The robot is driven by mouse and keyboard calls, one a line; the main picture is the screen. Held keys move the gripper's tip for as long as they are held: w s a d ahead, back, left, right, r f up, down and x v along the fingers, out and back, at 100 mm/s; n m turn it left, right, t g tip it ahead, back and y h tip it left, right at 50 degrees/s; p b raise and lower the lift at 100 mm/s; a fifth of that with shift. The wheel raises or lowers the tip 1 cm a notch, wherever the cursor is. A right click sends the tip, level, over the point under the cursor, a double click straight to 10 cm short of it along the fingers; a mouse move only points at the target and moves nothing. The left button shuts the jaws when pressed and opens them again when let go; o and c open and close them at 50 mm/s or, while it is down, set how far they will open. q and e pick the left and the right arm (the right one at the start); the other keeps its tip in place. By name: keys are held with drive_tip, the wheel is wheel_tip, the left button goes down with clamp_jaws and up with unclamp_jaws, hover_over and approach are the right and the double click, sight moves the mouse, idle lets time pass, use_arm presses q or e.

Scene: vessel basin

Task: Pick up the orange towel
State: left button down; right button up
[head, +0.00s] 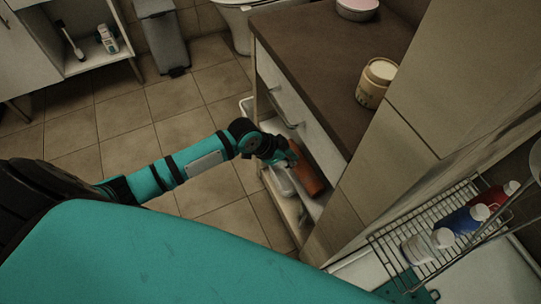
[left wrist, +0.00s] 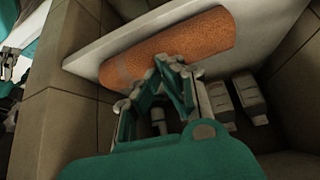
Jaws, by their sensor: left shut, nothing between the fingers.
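The orange towel (head: 307,174) is rolled up and lies on a shelf in the open lower part of the counter. It fills the upper middle of the left wrist view (left wrist: 185,45), lying along the pale shelf. My left gripper (head: 291,157) reaches in beside the towel from the left. In the left wrist view my left gripper's fingers (left wrist: 172,67) are closed together, empty, with their tips at the towel's near side. I cannot tell whether they touch it. A teal part of mine shows at the lower right of the head view, partly behind the wire rack; its jaw state is unclear.
The dark countertop (head: 325,55) and a white drawer front (head: 290,105) overhang the shelf. Pale items (head: 280,180) lie beside the towel. A wire rack (head: 425,240) with bottles stands at right. Tiled floor (head: 130,120) is clear at left.

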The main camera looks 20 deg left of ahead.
sight(302, 164)
use_arm(q)
drive_tip(key=shift+w+d, duration=1.05)
drive_tip(key=shift+f+b, duration=0.3)
drive_tip(key=shift+f, duration=0.45)
drive_tip(key=shift+s, duration=0.1)
use_arm(e)
drive_tip(key=shift+w+a+r, duration=0.1)
drive_tip(key=shift+w+r, duration=0.5)
drive_tip(key=shift+r, duration=0.3)
use_arm(q)
drive_tip(key=shift+f, duration=0.15)
use_arm(e)
drive_tip(key=shift+r, duration=0.1)
